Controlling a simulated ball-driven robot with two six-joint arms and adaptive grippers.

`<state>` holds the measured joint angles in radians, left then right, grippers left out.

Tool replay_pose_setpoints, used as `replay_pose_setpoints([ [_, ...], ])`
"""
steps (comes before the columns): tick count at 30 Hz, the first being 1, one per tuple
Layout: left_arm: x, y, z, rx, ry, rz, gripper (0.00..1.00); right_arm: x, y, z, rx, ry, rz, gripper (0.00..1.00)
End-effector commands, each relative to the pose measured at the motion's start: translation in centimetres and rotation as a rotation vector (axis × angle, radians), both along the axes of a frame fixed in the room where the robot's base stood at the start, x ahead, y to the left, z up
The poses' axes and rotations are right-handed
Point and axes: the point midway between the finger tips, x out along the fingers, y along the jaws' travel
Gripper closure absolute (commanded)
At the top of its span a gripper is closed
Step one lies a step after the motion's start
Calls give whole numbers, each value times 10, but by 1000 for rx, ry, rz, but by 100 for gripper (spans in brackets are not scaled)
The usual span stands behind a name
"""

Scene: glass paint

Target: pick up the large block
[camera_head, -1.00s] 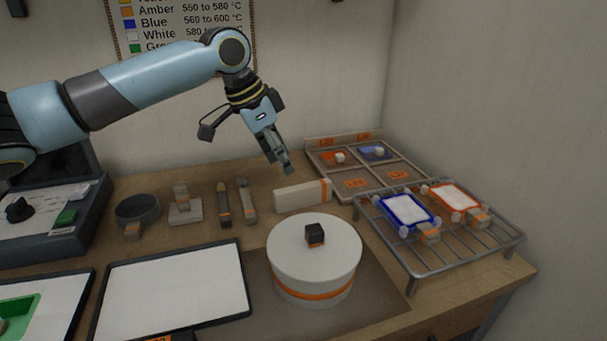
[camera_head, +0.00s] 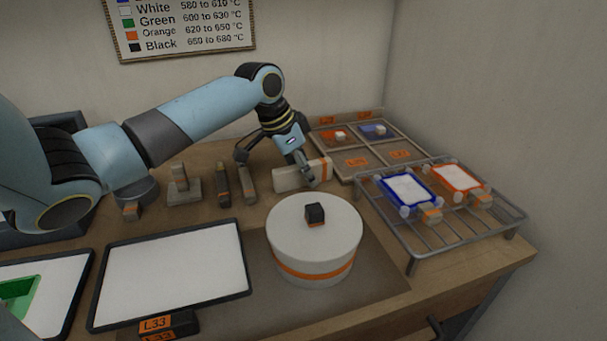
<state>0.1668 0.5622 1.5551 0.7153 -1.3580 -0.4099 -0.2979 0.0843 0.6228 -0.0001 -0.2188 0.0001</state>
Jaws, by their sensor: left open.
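The large block is a long cream block (camera_head: 288,180) with an orange band near its right end. It lies on the table behind the round white lidded pot. My left gripper (camera_head: 310,178) reaches down over the right part of the block, with its fingers open. The fingers overlap the block near the orange band; I cannot tell whether they touch it or straddle it. My right gripper is out of view.
The white pot (camera_head: 315,240) with a black knob stands just in front of the block. A wire rack (camera_head: 425,260) with two framed panels is at right, and a divided tray (camera_head: 372,155) behind. Several tools (camera_head: 222,186) lie left. A white panel (camera_head: 175,272) lies front left.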

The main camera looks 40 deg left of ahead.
Motion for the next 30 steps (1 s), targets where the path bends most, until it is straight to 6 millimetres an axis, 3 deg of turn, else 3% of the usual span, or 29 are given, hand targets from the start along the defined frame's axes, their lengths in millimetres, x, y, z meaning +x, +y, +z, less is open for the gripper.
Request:
replay_pose_setpoints([
  [5, 0, 0, 0, 0, 0, 0, 53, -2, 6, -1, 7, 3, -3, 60],
  [16, 0, 0, 0, 0, 0, 0, 100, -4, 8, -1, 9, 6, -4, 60],
  [30, 1, 1, 6, 1, -3, 1, 100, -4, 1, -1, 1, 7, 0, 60],
])
